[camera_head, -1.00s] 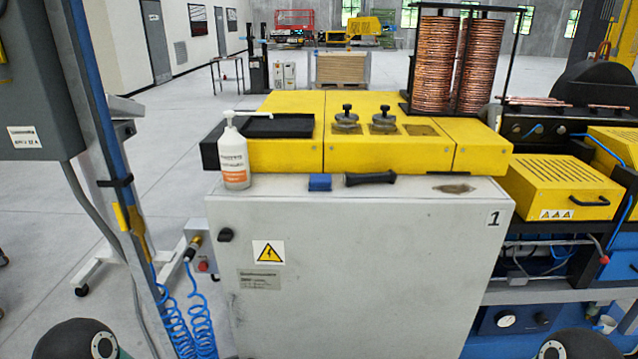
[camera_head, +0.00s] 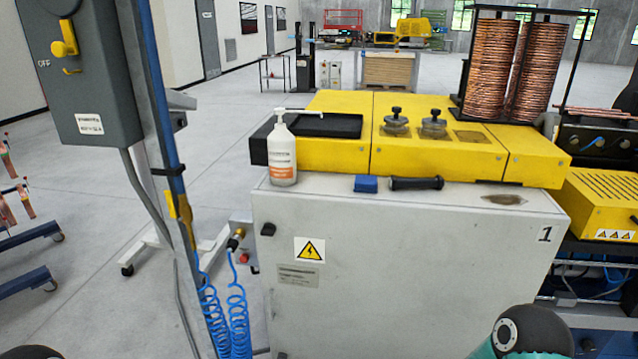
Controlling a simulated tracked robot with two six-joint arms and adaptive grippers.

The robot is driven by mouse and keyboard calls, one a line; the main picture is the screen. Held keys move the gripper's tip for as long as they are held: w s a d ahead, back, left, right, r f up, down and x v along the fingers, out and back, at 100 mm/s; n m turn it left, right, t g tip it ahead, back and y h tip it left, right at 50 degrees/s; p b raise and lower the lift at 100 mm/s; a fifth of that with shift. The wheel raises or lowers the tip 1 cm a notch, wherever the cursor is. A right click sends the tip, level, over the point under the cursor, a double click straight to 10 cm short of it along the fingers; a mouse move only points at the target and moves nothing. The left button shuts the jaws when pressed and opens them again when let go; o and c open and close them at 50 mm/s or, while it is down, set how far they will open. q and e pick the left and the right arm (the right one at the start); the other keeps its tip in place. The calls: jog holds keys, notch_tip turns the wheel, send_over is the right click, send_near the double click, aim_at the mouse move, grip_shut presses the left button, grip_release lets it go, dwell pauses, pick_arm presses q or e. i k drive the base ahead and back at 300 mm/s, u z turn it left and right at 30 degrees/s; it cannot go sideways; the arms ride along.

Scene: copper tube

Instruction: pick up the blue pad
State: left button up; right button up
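The small blue pad (camera_head: 366,184) lies on the front ledge on top of the grey cabinet (camera_head: 400,245). It sits between the white pump bottle (camera_head: 282,155) on its left and a black handle-shaped tool (camera_head: 416,183) on its right, apart from the bottle and close to the tool. Neither of my grippers is in view.
A yellow machine top (camera_head: 415,140) rises behind the ledge, with copper coils (camera_head: 490,70) on a rack at its right. A grey post with a control box (camera_head: 85,75) and coiled blue hose (camera_head: 238,315) stands left of the cabinet.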

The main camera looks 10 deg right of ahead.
aim_at(363, 183)
jog(key=u, duration=0.25)
jog(key=i, duration=0.25)
jog(key=u, duration=2.4)
jog(key=k, duration=1.65)
jog(key=z, duration=1.6)
jog(key=i, duration=1)
jog(key=u, duration=0.05)
